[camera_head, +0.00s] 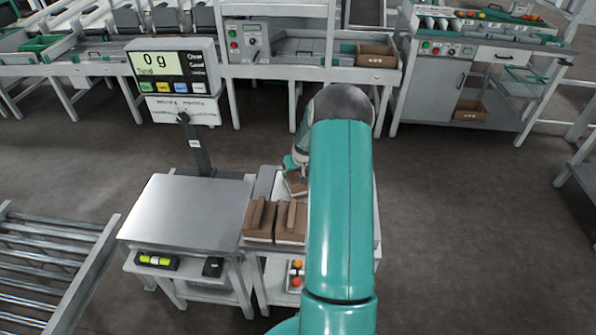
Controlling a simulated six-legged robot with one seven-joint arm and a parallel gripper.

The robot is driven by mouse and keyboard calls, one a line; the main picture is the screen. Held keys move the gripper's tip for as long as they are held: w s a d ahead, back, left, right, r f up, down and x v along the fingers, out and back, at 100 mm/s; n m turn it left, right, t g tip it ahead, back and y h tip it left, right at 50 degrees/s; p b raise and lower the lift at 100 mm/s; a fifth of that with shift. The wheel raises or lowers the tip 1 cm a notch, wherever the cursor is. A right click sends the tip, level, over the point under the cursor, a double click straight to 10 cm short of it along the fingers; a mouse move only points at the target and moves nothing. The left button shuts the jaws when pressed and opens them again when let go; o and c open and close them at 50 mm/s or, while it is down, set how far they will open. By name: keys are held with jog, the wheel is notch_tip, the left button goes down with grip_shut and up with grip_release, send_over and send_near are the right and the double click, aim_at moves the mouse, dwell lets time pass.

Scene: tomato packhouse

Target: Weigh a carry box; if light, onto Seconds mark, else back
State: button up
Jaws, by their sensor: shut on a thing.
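The scale has a bare steel platform (190,212) and a display (160,64) on a post that reads 0 g. To its right stands a table (262,185). Two brown carry boxes with raised handles, a left one (257,222) and a right one (290,223), stand side by side at its front left. A third carry box (295,184) shows behind them, tilted and partly hidden by my arm. My gripper (300,170) is at this box and shut on it; its fingers are mostly hidden. I cannot tell whether the box touches the table. No Seconds mark can be made out.
A roller conveyor (50,265) lies at the left. Benches with a control box (247,41) and a cabinet (455,85) stand at the back. Brown boxes sit on the back bench (376,56) and the cabinet shelf (470,110). My arm covers the table's right part.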

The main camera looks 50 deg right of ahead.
jog(key=shift+f, duration=0.25)
jog(key=o, duration=1.1)
jog(key=shift+c, duration=0.6)
jog(key=shift+c, duration=0.3)
jog(key=shift+r, duration=3.5)
